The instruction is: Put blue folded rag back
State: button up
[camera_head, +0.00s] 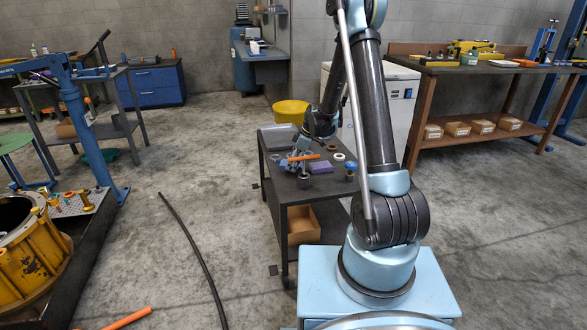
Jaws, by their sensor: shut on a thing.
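A small cart (283,190) stands in the middle of the view with a dark top. My gripper (296,164) is low over its left part, small and partly lost among the parts there. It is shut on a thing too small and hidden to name. A flat blue-purple folded piece (322,167), which looks like the blue folded rag, lies on the top to the right of my gripper. I cannot tell whether they touch. An orange rod-like piece (304,157) shows right at the gripper.
Several rings and dark cylinders share the cart top, including a white ring (339,157). A grey flat thing (279,137) lies at its far end. A cardboard box (303,224) is on the lower shelf. A yellow bucket (291,112) stands behind; a black hose (195,252) lies on the left floor.

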jog(key=shift+f, duration=1.05)
jog(key=shift+d+f, duration=0.1)
jog(key=shift+f, duration=0.45)
jog(key=o, duration=0.8)
jog(key=shift+c, duration=0.2)
jog(key=o, duration=0.4)
jog(key=shift+f, duration=0.15)
jog(key=shift+c, duration=0.2)
